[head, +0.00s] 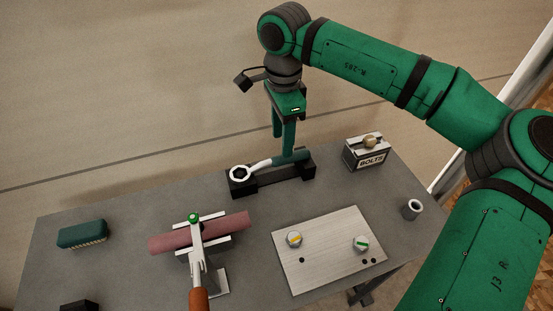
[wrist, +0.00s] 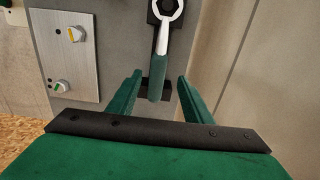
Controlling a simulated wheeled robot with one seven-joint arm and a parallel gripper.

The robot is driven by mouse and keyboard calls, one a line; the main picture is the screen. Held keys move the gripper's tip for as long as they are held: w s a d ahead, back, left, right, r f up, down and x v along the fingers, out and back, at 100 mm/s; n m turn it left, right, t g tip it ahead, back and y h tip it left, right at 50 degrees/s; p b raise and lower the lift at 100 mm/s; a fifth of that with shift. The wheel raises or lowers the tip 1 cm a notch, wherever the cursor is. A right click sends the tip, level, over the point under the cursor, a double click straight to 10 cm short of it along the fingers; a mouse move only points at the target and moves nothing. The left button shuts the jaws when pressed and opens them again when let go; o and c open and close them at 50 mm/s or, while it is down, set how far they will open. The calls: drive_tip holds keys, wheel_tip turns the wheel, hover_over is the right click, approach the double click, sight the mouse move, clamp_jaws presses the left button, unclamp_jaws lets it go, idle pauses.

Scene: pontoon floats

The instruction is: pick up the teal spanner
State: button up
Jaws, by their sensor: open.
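The teal spanner (head: 290,157) has a white ring head and a teal handle. It lies across a black holder (head: 243,189) at the back of the table, ring end to the left. My gripper (head: 283,138) is above the handle end, fingers pointing down. In the wrist view the spanner's handle (wrist: 158,75) shows between the two open fingers of my gripper (wrist: 159,82), apart from both sideways. The gap in height between fingertips and handle is hard to tell.
A BOLTS box (head: 367,154) stands right of the holder, and a grey cup (head: 411,209) nearer the right edge. A metal plate with two knobs (head: 328,252), a clamped red bar (head: 170,240) and a green brush (head: 82,235) lie in front. A wall is behind the table.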

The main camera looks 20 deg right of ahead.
sight(271, 164)
drive_tip(key=f, duration=0.6)
drive_tip(key=shift+s+f, duration=0.2)
drive_tip(key=shift+w, duration=0.1)
clamp_jaws()
